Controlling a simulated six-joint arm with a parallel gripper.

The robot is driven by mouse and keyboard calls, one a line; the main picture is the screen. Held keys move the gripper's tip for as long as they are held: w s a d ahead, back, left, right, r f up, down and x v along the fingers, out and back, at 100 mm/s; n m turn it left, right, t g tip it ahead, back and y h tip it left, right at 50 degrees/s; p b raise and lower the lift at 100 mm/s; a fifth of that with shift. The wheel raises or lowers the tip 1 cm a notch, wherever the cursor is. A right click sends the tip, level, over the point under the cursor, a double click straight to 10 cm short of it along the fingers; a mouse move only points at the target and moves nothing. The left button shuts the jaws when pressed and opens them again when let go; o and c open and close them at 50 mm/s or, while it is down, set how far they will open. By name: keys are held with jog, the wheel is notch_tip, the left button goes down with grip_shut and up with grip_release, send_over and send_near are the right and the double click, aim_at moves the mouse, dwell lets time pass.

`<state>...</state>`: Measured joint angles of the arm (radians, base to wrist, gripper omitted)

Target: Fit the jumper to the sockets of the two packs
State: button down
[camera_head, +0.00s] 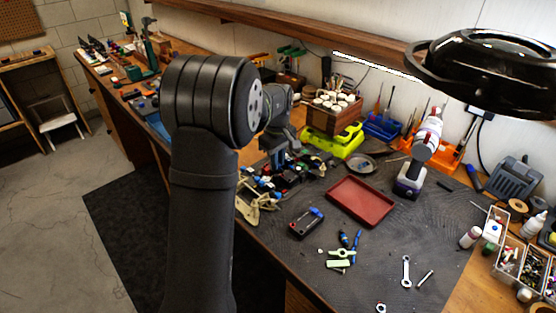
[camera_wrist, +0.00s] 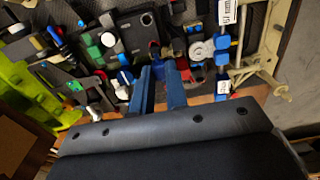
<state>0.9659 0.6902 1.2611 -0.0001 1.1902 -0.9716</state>
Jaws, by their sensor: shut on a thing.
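My gripper (camera_wrist: 164,72) has two blue fingers reaching down over the crowded car chassis. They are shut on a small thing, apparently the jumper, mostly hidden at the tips. Small blue and red parts (camera_wrist: 190,68) lie close to the fingertips; I cannot tell which are sockets. A dark box (camera_wrist: 136,32) is left of the tips, and a round grey part (camera_wrist: 202,50) is to their right. I cannot tell for sure which parts are the two packs. In the head view, my arm hides part of the chassis, and its cream end (camera_head: 256,201) shows beside it.
A black device with blue and red ends (camera_head: 307,222) and a red tray (camera_head: 361,201) lie on the dark mat (camera_head: 400,235). A yellow-green case (camera_head: 332,141) stands behind the car; it also shows at the left of the wrist view (camera_wrist: 28,92). Screwdrivers, pliers and a wrench lie in front.

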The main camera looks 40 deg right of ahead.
jog(key=shift+f, duration=0.35)
dwell(1.0)
jog(key=shift+r, duration=0.35)
jog(key=shift+f, duration=0.85)
dwell(1.2)
jog(key=c, duration=1.3)
grip_release()
jog(key=shift+c, duration=0.2)
notch_tip(320, 180, up, 18)
jog(key=shift+f, duration=0.25)
